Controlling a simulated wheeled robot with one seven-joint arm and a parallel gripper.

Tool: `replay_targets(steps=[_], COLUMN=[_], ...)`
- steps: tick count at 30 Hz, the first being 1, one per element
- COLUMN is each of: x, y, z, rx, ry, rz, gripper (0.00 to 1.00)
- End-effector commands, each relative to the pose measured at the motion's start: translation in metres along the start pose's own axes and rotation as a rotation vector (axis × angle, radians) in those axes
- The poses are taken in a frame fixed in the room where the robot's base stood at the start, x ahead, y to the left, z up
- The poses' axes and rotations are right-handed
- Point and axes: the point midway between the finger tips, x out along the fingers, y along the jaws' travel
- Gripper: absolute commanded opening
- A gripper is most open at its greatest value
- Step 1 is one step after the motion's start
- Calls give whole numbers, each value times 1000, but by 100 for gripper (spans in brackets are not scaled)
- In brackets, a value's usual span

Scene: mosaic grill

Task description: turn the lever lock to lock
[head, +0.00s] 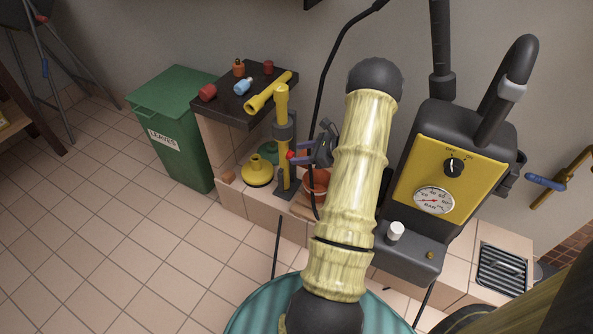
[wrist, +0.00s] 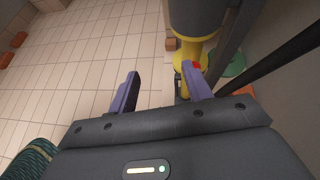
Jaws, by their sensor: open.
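A yellow post with a grey collar (head: 284,131) stands in front of the dark shelf, with a thick yellow tube (head: 268,92) lying across its top. A small red part (head: 291,155) shows at the post's side, and a red spot (wrist: 197,66) shows by the right finger in the wrist view. I cannot tell for sure whether this is the lever lock. My gripper (head: 297,153) is beside the post, its purple fingers pointing toward it. In the wrist view my gripper (wrist: 160,75) is open with nothing between the fingers. The grey collar (wrist: 198,18) and the yellow base (wrist: 190,58) are ahead at the right.
A dark shelf (head: 222,106) holds several small coloured items. A green bin (head: 172,130) stands left of it. At right are a black and yellow machine with a gauge (head: 434,200) and a blue handle (head: 545,182) on a yellow pipe. The tiled floor (head: 90,210) at left is clear.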

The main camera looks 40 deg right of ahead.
Motion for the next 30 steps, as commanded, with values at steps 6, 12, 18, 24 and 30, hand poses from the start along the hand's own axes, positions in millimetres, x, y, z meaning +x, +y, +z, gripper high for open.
replay_targets(steps=[6,12,18,24,30], x=[-6,-9,-7,12,43], y=[-32,-35,-34,-36,-40], z=[-58,-58,-58,-58,-56], rx=[115,124,122,120,119], ry=[-85,-93,-92,-90,-91], rz=[-132,-142,-140,-137,-137], gripper=[50,50,50,50,50])
